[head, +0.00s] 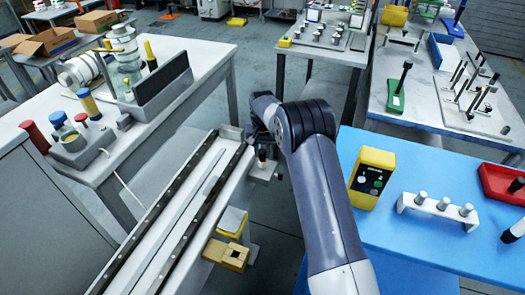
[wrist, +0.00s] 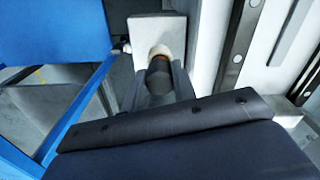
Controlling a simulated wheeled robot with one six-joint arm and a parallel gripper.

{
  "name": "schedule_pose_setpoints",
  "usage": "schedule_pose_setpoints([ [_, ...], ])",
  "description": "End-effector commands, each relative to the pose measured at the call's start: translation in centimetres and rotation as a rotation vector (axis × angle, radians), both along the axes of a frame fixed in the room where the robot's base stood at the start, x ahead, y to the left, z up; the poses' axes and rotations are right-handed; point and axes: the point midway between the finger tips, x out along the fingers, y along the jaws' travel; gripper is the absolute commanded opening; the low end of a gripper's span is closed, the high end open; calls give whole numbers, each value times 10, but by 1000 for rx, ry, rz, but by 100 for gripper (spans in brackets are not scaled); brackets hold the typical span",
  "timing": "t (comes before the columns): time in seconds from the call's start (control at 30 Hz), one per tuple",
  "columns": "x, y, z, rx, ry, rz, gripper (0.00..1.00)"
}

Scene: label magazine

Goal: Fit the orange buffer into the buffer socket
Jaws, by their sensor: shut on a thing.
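My gripper (head: 262,148) is at the end of the light rail assembly in the head view, low over a small grey block (head: 263,174) on its right side. In the wrist view, its grey fingers (wrist: 160,84) are shut on a dark cylinder (wrist: 159,73) with an orange-brown band at its far end, which seems to be the buffer. That end meets a pale round opening on the light grey block (wrist: 140,32), which looks like the socket. I cannot tell how deep it sits. The fingers hide part of the cylinder.
The long rail (head: 172,215) runs to the left of my arm. Yellow blocks (head: 228,254) sit lower on its right side. A blue table (head: 425,225) with a yellow button box (head: 371,178) and a white peg rack (head: 437,210) stands on the right.

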Motion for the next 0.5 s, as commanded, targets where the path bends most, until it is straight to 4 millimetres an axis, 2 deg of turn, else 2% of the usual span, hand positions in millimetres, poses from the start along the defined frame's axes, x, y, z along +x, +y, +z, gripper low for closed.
schedule_pose_setpoints([
  [0.13, 0, 0, -2, 0, 0, 0, 4],
  [0.17, 0, 0, -2, 0, 0, 0, 27],
  [0.4, 0, 0, -2, 0, 0, 0, 47],
  [0.5, 0, 0, -2, 0, 0, 0, 48],
])
